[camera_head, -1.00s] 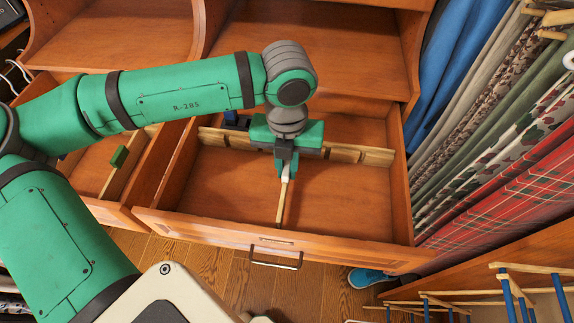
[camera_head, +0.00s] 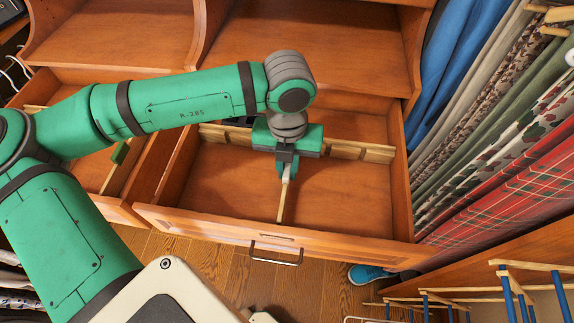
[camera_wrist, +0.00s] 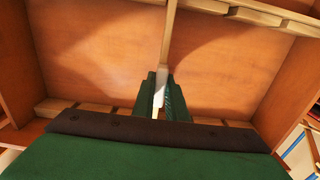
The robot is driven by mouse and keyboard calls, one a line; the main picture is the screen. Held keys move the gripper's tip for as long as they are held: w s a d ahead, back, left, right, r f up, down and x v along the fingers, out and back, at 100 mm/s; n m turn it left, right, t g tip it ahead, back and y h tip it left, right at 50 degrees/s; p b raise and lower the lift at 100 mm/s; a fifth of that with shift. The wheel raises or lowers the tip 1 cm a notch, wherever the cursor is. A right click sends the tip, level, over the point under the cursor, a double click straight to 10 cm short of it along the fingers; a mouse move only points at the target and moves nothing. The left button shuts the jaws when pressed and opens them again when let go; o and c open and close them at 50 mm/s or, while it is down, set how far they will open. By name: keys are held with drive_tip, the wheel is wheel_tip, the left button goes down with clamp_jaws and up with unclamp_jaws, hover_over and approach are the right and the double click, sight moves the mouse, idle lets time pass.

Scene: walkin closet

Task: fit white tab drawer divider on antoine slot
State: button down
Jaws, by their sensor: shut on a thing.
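My gripper (camera_head: 286,172) is over the open drawer and shut on the white-tabbed end of a thin, pale wooden drawer divider (camera_head: 282,204). The divider runs from the gripper toward the drawer front. In the wrist view the white tab (camera_wrist: 160,92) is between the green fingers, and the divider (camera_wrist: 170,35) runs up toward a notched rail. A pale slotted rail (camera_head: 360,152) crosses the drawer; my gripper hides its middle. No lettering for the antoine slot is readable, and I cannot tell whether the divider end sits in a slot.
The drawer front (camera_head: 200,227) and side walls enclose the work area. The drawer floor (camera_head: 340,195) is bare on both sides of the divider. A neighbouring drawer at left holds a green object (camera_head: 120,152). Hanging clothes (camera_head: 500,150) crowd the right side.

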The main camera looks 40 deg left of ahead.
drive_tip(key=shift+f, duration=1.05)
idle(0.4)
drive_tip(key=c, duration=1.7)
unclamp_jaws()
drive_tip(key=shift+r, duration=0.1)
wheel_tip(320, 180, up, 11)
drive_tip(key=shift+f, duration=0.2)
